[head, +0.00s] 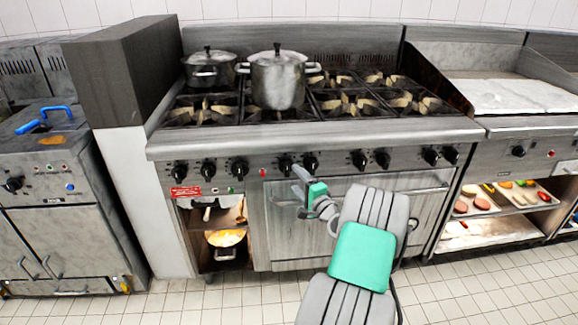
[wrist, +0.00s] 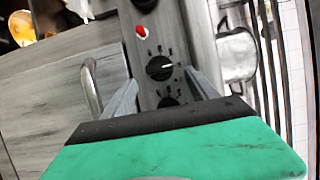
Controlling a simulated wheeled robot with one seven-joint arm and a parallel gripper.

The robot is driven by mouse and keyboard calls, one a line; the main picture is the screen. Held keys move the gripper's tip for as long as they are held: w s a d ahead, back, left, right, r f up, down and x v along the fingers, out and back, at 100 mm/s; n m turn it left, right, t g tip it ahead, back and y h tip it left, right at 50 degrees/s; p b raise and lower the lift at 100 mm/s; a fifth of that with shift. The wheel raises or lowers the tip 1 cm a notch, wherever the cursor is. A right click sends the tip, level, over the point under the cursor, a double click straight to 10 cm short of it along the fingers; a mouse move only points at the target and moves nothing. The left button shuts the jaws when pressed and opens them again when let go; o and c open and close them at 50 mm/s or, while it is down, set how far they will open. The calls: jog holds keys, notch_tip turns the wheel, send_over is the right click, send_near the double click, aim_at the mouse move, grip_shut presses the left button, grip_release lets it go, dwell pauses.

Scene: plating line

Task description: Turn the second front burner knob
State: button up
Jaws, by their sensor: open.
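The steel range has a row of black knobs along its front panel (head: 335,163). My gripper (head: 298,181) is in front of this panel, just below the fourth and fifth knobs from the left. In the wrist view my gripper (wrist: 160,79) is open, one finger on each side of the panel strip. The fourth knob (head: 285,164) shows between the fingers in the wrist view (wrist: 159,68), with a white pointer mark. The fifth knob (head: 310,163) is partly hidden there by my gripper. I cannot tell whether the fingers touch any knob.
A large steel pot (head: 277,82) and a smaller lidded pot (head: 208,70) stand on the left burners. An oven door handle (head: 425,190) juts out below the panel. Food trays (head: 505,197) sit on a shelf at right. Tiled floor (head: 210,300) is free in front.

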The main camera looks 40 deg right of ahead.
aim_at(288, 172)
jog(key=x, duration=0.6)
jog(key=shift+a, duration=0.1)
jog(key=shift+s, duration=0.1)
jog(key=c, duration=1.4)
